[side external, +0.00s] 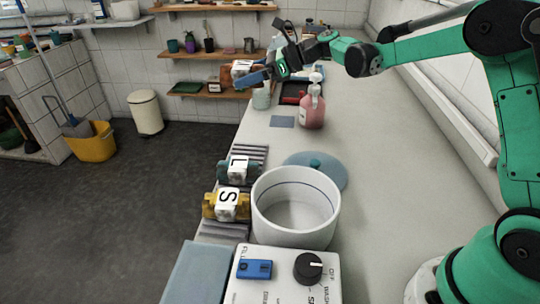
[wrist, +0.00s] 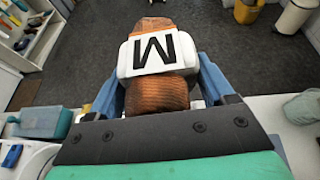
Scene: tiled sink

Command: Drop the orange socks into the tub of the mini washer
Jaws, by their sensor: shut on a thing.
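The orange socks are a rolled bundle with a white band marked M (wrist: 155,93). My gripper (wrist: 160,80) is shut on the orange socks, with a blue finger on each side. In the side external view my gripper (side external: 250,76) holds the orange socks (side external: 241,68) in the air at the far end of the counter, well away from the tub. The white round tub (side external: 296,225) of the mini washer stands open at the near end, with a blue line inside and no socks seen in it.
Teal socks (side external: 237,169) and yellow socks marked S (side external: 213,207) lie on grey slats left of the tub. A blue lid (side external: 330,172) lies behind the tub. A pink pump bottle (side external: 312,112) stands farther back. The counter's right side is clear.

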